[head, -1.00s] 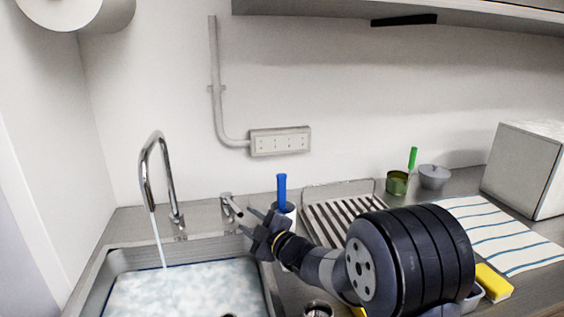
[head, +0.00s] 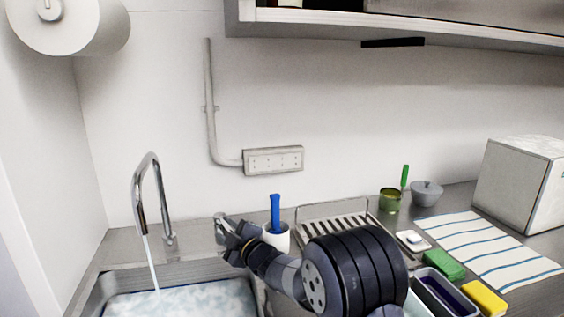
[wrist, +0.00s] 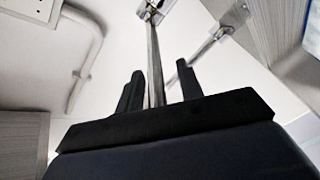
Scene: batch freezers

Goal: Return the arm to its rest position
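My gripper (head: 226,238) is at the back right edge of the sink (head: 255,308), left of a white cup (head: 276,238) holding a blue-handled tool (head: 275,213). My dark arm reaches up to it from the lower right. In the wrist view my gripper (wrist: 158,88) shows two dark fingers standing apart. Nothing is held between them; the metal bar seen there looks to be behind them. The fingertips show small and partly merge with the metal fitting behind in the head view.
Water runs from the tall tap (head: 140,195) into the foamy sink. A shelf (head: 400,28) hangs above.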

